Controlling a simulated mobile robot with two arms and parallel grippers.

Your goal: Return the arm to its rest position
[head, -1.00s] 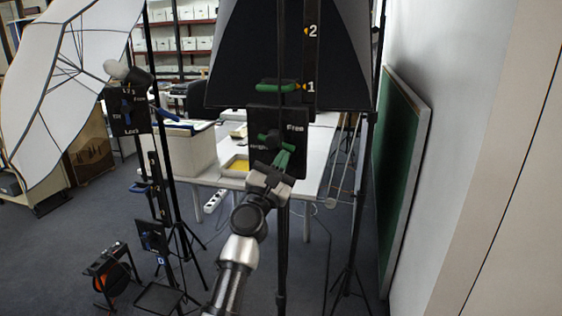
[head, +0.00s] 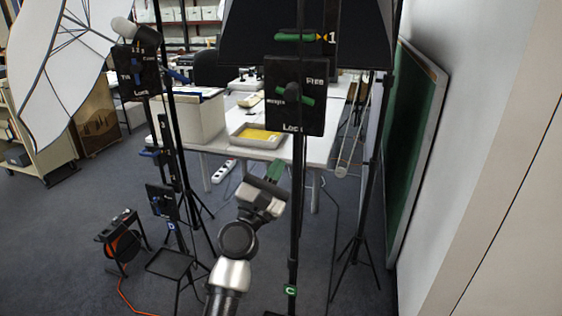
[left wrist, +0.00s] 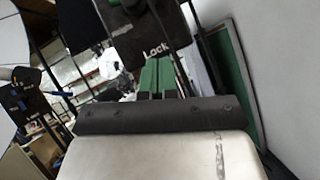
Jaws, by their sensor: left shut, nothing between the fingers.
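My left arm comes up from the bottom middle of the head view. Its gripper (head: 275,172) has green fingers, shut and empty, below and a little left of a black panel (head: 294,118) on a stand. The panel has a green lever (head: 294,95) and the words Free and Lock. The gripper looks apart from the panel. In the left wrist view the green fingers (left wrist: 160,75) are together, just under the panel's Lock word (left wrist: 155,48). My right gripper is in neither view.
A second stand with a black panel (head: 132,75) and a white umbrella (head: 55,70) is at the left. A white table (head: 310,150) with a yellow-bottomed tray (head: 258,137) stands behind. A green board (head: 412,150) leans on the right wall. A cable reel (head: 122,243) is on the floor.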

